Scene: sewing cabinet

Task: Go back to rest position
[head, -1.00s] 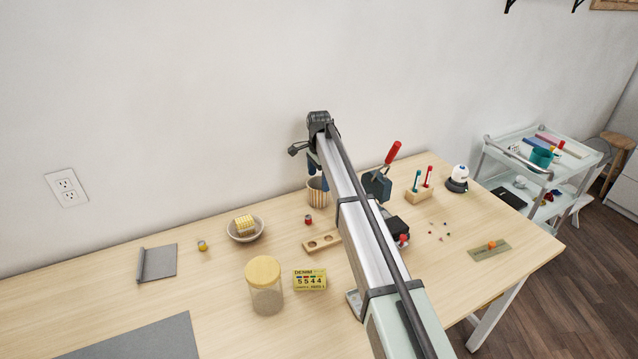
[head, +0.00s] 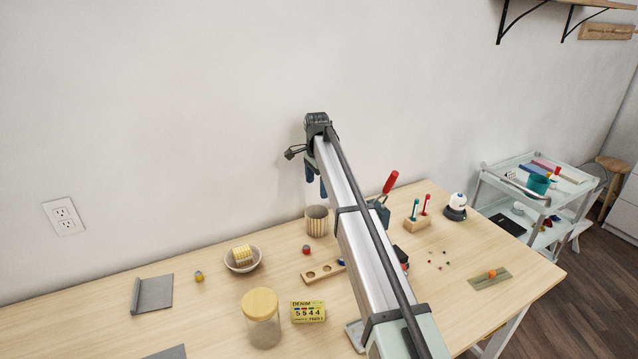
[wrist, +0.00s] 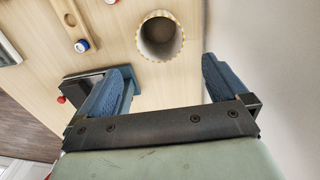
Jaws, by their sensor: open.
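My gripper (wrist: 170,88) is open and empty in the wrist view, its two blue fingers spread wide apart. In the head view my gripper (head: 316,180) hangs at the far end of my extended arm, near the wall and above the back of the table (head: 215,315). A striped cup (head: 317,222) stands upright on the table below the fingers. Its open mouth shows in the wrist view (wrist: 160,36), beyond the fingertips and apart from them. The cup looks empty inside.
Beside my arm are a wooden hole block (head: 322,272), a lidded jar (head: 262,315), a yellow DENIM box (head: 308,311), a bowl (head: 243,262) and a red-handled tool (head: 390,183). A screwdriver stand (head: 417,222) is further right. The wall is close behind.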

